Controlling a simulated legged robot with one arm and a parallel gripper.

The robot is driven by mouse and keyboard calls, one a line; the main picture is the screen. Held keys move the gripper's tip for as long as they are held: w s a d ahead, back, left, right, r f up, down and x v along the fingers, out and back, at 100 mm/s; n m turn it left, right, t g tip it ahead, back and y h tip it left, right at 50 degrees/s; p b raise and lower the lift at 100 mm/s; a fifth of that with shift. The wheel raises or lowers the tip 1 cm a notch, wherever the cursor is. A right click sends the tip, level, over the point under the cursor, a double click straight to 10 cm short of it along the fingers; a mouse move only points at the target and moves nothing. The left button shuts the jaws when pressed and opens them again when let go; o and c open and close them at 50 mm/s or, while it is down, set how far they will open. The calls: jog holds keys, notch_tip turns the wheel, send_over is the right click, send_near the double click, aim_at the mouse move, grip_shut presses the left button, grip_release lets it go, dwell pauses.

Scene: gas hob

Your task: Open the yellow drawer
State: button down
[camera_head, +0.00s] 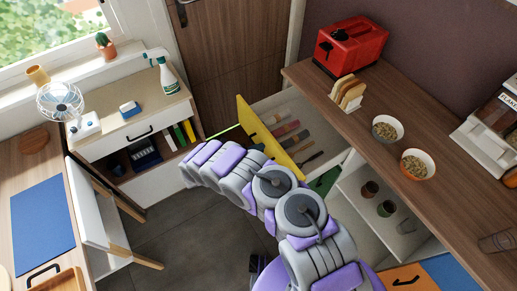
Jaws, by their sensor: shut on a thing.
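The yellow drawer (268,136) is pulled out from under the right-hand counter. Its yellow front stands well away from the cabinet, and its white inside shows several long utensils lying in a row. My arm reaches up from the bottom of the view and bends back toward the outer face of the yellow front. My gripper (257,148) is at that face, shut on the drawer's handle; the arm hides most of the gripper and the handle.
The counter holds a red toaster (350,45), a toast rack (348,93) and two bowls (387,128). A white chair (90,205) stands at left. Grey floor (185,225) is free between chair and arm.

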jog(key=shift+s+f, duration=0.15)
jog(key=shift+f, duration=0.1)
jog(key=c, duration=1.3)
grip_release()
jog(key=shift+c, duration=0.2)
jog(key=shift+r, duration=0.1)
jog(key=p+v, duration=0.2)
jog(key=v, duration=1.5)
jog(key=shift+a, duration=0.2)
